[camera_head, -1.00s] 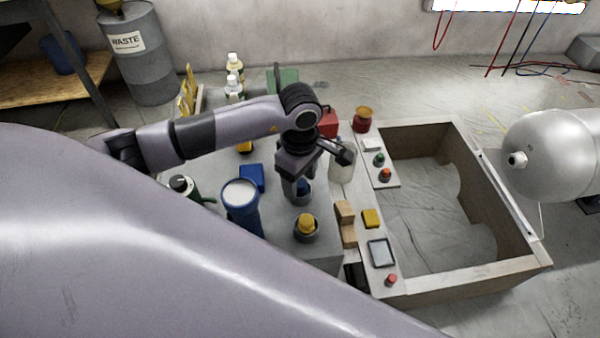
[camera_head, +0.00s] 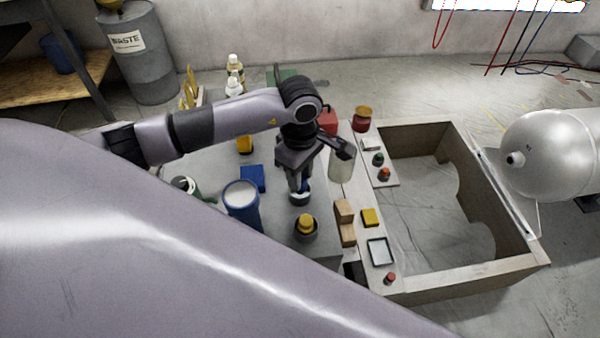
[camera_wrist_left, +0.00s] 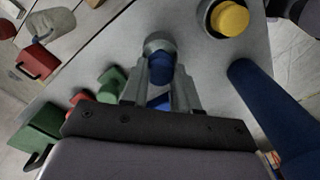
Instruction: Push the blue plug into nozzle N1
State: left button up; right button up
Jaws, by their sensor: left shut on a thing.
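My left gripper (camera_head: 298,186) points down over the grey bench top, and its arm comes in from the left. It is shut on the blue plug (camera_wrist_left: 160,69), which shows between the fingertips in the left wrist view. A round grey holder (camera_wrist_left: 157,41) lies just behind the plug in that view; I cannot tell whether the plug is clear of it. A silver tank (camera_head: 555,155) lies at the far right, with a short dark-mouthed nozzle (camera_head: 515,159) on its near end. I cannot read a label N1 on it. My right gripper is not in view.
A yellow plug (camera_head: 306,223) in a dark holder and a blue cup (camera_head: 241,200) stand near the gripper. A wooden frame (camera_head: 480,275) with a low wall lies between bench and tank. Small items, including a tablet (camera_head: 379,252), line its left ledge.

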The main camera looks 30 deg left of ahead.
pick_arm(q)
jog(key=shift+r+p, duration=0.7)
jog(key=shift+r, duration=0.6)
jog(key=shift+r+p, duration=1.1)
jog(key=shift+r, duration=0.85)
